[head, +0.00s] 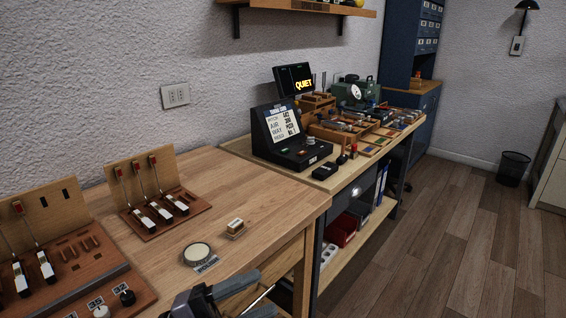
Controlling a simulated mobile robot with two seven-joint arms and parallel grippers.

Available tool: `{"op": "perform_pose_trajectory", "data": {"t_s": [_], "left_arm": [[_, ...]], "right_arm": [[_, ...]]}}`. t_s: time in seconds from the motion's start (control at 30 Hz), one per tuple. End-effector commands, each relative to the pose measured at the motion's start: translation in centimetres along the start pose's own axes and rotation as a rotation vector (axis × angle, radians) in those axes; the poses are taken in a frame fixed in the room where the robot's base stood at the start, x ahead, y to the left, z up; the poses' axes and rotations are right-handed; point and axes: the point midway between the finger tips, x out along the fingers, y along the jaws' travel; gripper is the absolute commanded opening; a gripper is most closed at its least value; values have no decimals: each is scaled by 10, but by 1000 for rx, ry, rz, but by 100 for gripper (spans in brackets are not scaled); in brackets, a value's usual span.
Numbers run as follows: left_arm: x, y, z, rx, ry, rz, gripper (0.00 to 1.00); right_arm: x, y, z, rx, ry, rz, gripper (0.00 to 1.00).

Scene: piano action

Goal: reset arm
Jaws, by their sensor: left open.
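My left gripper (236,290) is at the bottom of the head view, in front of the near wooden table (270,195). It is open, and I see nothing between its fingers. My right gripper is outside the view. Piano action parts with red-topped pieces stand on a wooden rack (152,205) at the left. A second wooden board (88,262) with similar parts is at the lower left. A round pale dish (197,254) and a small wooden block (235,227) lie on the near table, beyond my gripper.
A black console (288,135) with a lit screen and a display reading QUIET (294,79) stand on the far bench, among trays of small parts. A shelf (290,10) hangs on the wall. The floor (450,225) at the right is clear, with a black bin (513,168) farther back.

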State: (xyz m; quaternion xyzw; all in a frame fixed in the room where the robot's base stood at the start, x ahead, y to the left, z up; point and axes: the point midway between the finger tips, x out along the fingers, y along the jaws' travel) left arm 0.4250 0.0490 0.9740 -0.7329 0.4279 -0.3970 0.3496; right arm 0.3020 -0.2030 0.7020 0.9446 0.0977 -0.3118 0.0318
Motion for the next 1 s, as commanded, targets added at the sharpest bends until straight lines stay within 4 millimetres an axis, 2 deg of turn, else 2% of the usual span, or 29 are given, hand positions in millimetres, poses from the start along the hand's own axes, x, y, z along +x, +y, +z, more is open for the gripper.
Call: {"op": "perform_pose_trajectory", "data": {"t_s": [0.17,0.27,0.33,0.43,0.5,0.6,0.7,0.8,1.0], "left_arm": [[-41,10,35,-265,-318,-272,53],[-78,31,56,-418,-521,-377,53],[-108,54,66,-531,-671,-432,53],[-153,94,71,-697,-882,-483,53],[-182,124,68,-807,-1016,-499,53],[-216,162,56,-941,-1171,-502,53],[-238,188,43,-1036,-1274,-495,53],[-250,202,35,-1088,-1326,-489,53],[-252,205,33,-1099,-1338,-486,53]], "right_arm": [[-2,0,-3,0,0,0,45],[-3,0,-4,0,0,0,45],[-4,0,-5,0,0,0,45],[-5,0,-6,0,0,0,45],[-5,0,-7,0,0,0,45],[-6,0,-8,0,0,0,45],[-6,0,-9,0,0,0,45],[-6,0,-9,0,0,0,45],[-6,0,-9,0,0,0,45]]}}
